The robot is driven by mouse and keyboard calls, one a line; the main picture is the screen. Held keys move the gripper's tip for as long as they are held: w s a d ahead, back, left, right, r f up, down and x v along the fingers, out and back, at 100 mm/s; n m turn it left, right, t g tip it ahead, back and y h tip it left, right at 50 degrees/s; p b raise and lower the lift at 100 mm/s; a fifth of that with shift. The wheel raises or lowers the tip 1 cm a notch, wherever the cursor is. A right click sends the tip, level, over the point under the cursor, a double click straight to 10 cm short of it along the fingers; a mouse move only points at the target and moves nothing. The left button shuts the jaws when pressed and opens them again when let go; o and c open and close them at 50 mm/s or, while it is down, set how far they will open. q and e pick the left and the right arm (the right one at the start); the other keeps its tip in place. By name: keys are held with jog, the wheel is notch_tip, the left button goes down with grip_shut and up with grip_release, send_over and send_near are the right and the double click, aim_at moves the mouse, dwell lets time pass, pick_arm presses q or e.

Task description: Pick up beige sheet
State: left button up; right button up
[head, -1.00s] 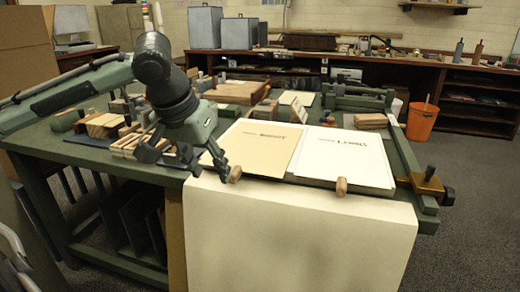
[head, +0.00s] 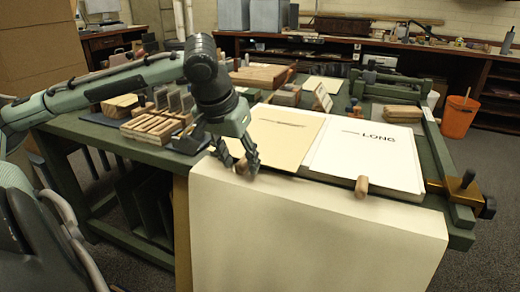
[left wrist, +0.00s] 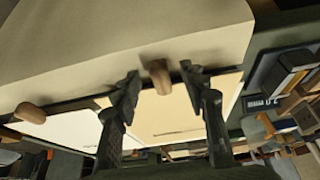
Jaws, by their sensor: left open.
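The beige sheet (head: 290,134) lies flat on the green table, left of a white sheet (head: 372,150) marked "LONG". My left gripper (head: 238,160) is open at the front left corner of the beige sheet, by a small wooden peg at the table's front edge. In the left wrist view, the open fingers (left wrist: 160,78) stand on either side of the wooden peg (left wrist: 158,76), with the beige sheet (left wrist: 170,115) beyond and between them. Nothing is held. My fingers hide part of the sheet's near edge in the head view.
A large cream sheet (head: 310,235) hangs down the table's front. Another wooden peg (head: 361,187) stands at the front edge. A slotted wooden rack (head: 155,126) is left of the gripper. A brass clamp (head: 460,188) sits at the right corner.

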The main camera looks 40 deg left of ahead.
pick_arm(q)
jog(key=shift+w+f, duration=0.1)
jog(key=shift+f, duration=0.1)
jog(key=c, duration=0.9)
jog(key=shift+r, duration=0.15)
